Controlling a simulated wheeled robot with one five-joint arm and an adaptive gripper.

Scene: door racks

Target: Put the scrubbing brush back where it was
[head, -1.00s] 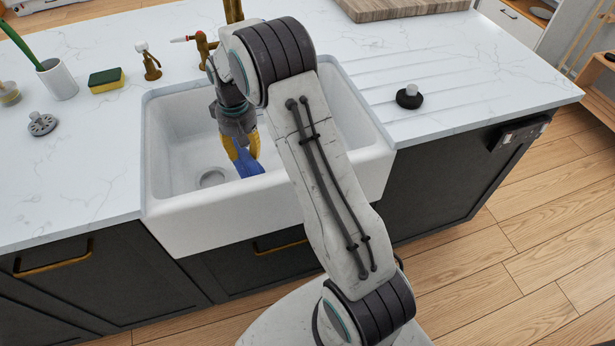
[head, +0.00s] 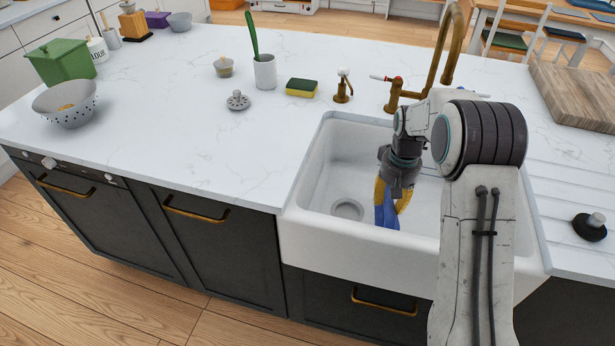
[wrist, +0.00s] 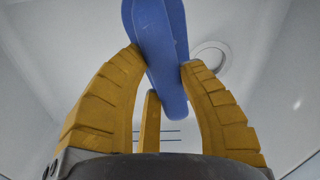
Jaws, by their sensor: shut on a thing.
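My gripper (head: 391,200) has yellow fingers and points down inside the white sink (head: 325,225). It is shut on a long blue thing, which I take for the scrubbing brush (head: 387,214); no bristles show. In the wrist view the fingers of my gripper (wrist: 162,62) pinch the blue brush (wrist: 160,35) from both sides, with its rounded end between them. Its other end runs out of the top of that view. The brush is above or in the basin near the drain (head: 347,208); I cannot tell whether it touches the bottom.
Left of the sink stand a yellow-green sponge (head: 301,88), a white cup (head: 265,72) with a green handle in it, and a sink strainer (head: 238,100). Brass taps (head: 395,95) rise behind the basin. A black stopper (head: 590,226) lies at right.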

